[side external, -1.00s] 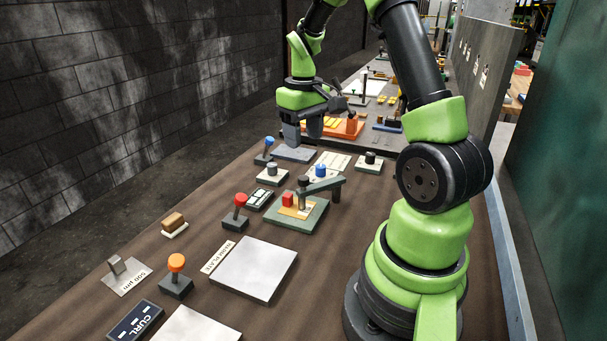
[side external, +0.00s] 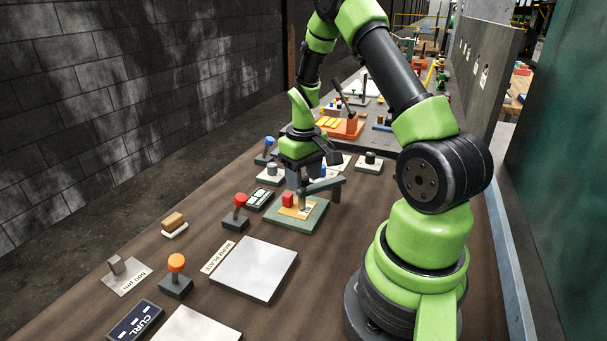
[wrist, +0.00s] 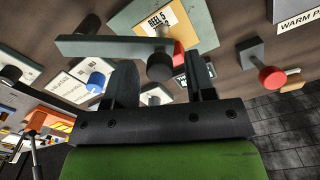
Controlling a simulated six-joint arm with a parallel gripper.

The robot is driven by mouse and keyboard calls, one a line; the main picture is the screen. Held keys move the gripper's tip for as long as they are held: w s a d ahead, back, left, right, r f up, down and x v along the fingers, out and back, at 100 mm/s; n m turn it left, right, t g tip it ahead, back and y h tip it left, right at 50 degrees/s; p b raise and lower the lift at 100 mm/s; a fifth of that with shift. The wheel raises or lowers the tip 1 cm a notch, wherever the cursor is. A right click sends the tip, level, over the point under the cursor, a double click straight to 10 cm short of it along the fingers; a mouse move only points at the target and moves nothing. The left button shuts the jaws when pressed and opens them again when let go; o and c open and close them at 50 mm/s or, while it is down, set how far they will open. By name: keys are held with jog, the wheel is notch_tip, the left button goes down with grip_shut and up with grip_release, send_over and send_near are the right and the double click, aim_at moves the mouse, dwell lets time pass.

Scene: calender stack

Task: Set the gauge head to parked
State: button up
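The gauge head looks to be the grey-green swing arm (side external: 323,186) over a green base plate (side external: 312,220). In the wrist view the arm (wrist: 110,47) ends in a dark round knob (wrist: 160,66). My gripper (side external: 306,180) is just above and behind the arm's free end, partly hiding the knob. In the wrist view my gripper (wrist: 163,80) has its fingers apart, with the knob appearing between them; contact cannot be told.
A blue knob (wrist: 96,82) and a dark knob on a pale base (side external: 370,158) stand near. Red (side external: 240,202), orange (side external: 176,264) and blue (side external: 269,143) levers stand to the left. A bare metal plate (side external: 254,268) lies in front.

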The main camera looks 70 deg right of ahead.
grip_shut()
jog(key=s+n, duration=0.1)
jog(key=s+a+n, duration=0.1)
jog(key=s+n, duration=0.1)
jog(key=n, duration=0.1)
jog(key=shift+a, duration=0.25)
jog(key=s+d+n, duration=0.2)
jog(key=s+n, duration=0.7)
jog(key=n, duration=0.3)
jog(key=shift+d, duration=0.15)
dwell(0.5)
jog(key=shift+o, duration=0.7)
grip_release()
